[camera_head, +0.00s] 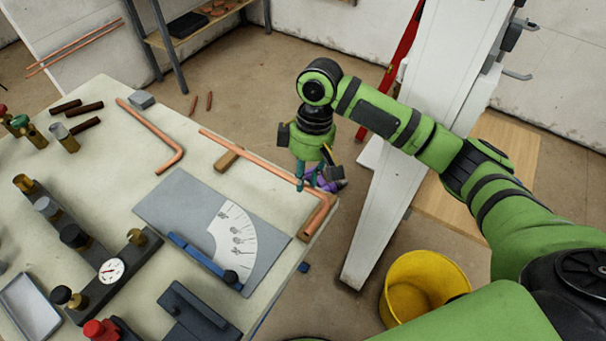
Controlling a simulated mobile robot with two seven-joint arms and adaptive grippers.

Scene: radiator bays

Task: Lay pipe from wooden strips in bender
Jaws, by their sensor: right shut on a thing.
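A bent copper pipe (250,152) lies along the table's right side, its short leg bent back toward the table edge. A wooden strip (228,158) shows under its long leg; a second strip (307,228) seems to lie under its short end. My right gripper (309,183) is shut on the pipe near the bend, and its fingers hide part of it. I cannot tell whether the pipe touches the strips. The bender, a grey plate (175,205) with a white angle scale (235,240) and blue lever (195,255), lies just left of the pipe. My left gripper is not in view.
Another bent copper pipe (150,132) lies farther back on the table (110,150). A gauge manifold (90,290), brass fittings and a tray (30,305) crowd the left. A yellow bucket (425,285) and a white panel (430,120) stand on the floor to the right.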

